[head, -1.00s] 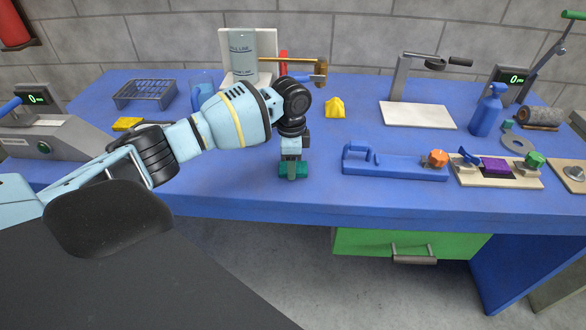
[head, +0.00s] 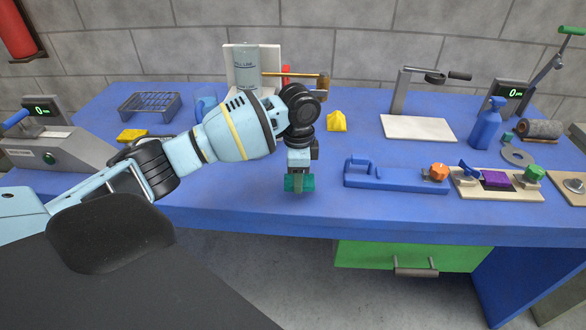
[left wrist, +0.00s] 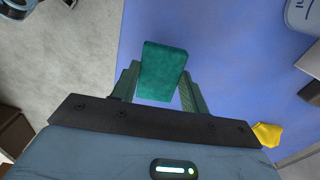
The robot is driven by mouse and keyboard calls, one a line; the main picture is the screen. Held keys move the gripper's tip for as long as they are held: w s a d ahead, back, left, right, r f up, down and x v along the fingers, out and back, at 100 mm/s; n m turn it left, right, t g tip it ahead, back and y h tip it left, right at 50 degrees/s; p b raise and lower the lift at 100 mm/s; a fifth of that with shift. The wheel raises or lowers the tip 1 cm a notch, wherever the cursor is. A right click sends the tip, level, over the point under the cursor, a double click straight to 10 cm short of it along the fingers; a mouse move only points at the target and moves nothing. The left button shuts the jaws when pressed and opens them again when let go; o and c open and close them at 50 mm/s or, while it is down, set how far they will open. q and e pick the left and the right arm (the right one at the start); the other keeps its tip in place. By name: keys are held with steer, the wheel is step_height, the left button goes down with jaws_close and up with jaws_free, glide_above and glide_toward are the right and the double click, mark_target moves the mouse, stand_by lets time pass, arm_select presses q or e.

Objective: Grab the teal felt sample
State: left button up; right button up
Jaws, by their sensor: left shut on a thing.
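The teal felt sample (head: 293,183) is a small teal block at the tips of my left gripper (head: 299,182), near the front edge of the blue table. In the left wrist view the teal felt sample (left wrist: 162,72) sits between the two fingers of the left gripper (left wrist: 160,88), which are shut on it. Whether its underside touches the table is hard to tell. My right gripper is not in view.
The blue table (head: 240,205) has a blue handled tool (head: 395,176) to the right of the gripper. A yellow piece (head: 337,121) and a hammer (head: 300,82) lie behind. A cream board with knobs (head: 497,188) stands further right. The table just around the sample is clear.

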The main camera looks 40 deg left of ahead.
arm_select(q)
steer(key=s+d+r+p, duration=0.1)
steer(key=s+d, duration=0.6)
steer(key=d, duration=0.2)
steer(key=shift+s+d, duration=0.2)
steer(key=shift+s, duration=0.15)
steer(key=shift+r, duration=0.1)
